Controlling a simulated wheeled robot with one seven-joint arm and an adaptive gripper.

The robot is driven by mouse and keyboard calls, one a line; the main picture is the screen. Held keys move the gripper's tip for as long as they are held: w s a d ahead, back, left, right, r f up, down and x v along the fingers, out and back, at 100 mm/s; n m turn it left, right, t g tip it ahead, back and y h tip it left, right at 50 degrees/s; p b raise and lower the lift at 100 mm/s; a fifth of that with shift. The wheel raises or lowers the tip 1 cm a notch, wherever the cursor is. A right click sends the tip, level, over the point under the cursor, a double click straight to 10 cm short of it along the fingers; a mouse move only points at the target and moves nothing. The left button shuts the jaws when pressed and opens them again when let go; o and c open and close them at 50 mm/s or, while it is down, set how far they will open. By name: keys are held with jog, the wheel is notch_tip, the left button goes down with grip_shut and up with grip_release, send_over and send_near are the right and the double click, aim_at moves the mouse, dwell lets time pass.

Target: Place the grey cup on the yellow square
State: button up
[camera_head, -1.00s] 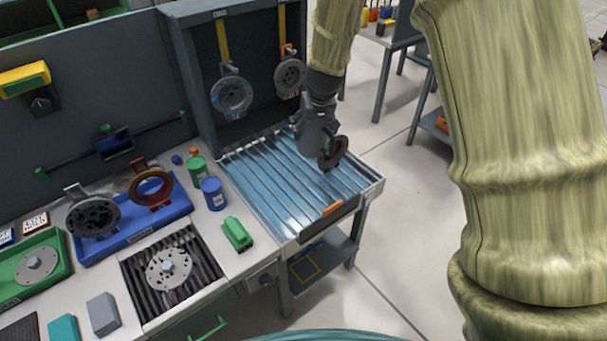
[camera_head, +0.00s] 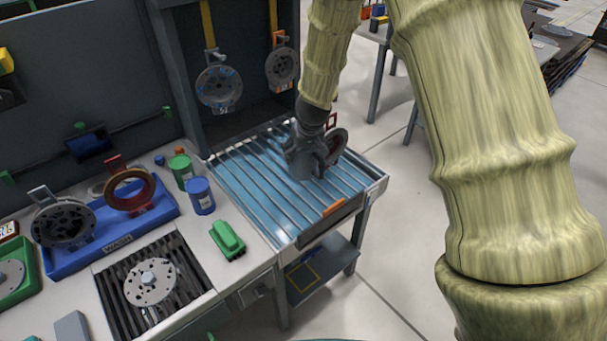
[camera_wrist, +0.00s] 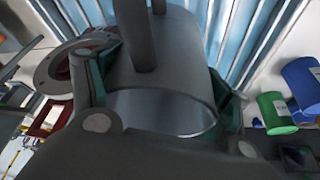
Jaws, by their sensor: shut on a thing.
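The grey cup (camera_wrist: 185,50) fills the middle of the wrist view, a smooth cylinder with a round rim towards the camera. My gripper (camera_wrist: 165,105) is shut on it, with a green-edged finger on either side. In the head view my gripper (camera_head: 304,162) is low over the blue slatted rack; cup and gripper are hard to tell apart there. I cannot tell whether the cup touches the slats. The yellow square (camera_head: 303,277) is an outline on the lower shelf, below the rack and partly in shadow.
A grey disc (camera_head: 336,143) with a red square handle (camera_head: 331,119) stands beside my gripper on the rack (camera_head: 255,185). Two discs hang behind. Green (camera_head: 181,170) and blue (camera_head: 200,195) canisters stand left of the rack. The rack's front edge overhangs the lower shelf (camera_head: 335,262).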

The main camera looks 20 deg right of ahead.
aim_at(304, 171)
jog(key=shift+f+p, duration=0.8)
jog(key=shift+f, duration=3.1)
jog(key=shift+f, duration=0.15)
jog(key=o, duration=1.7)
jog(key=shift+c, duration=0.2)
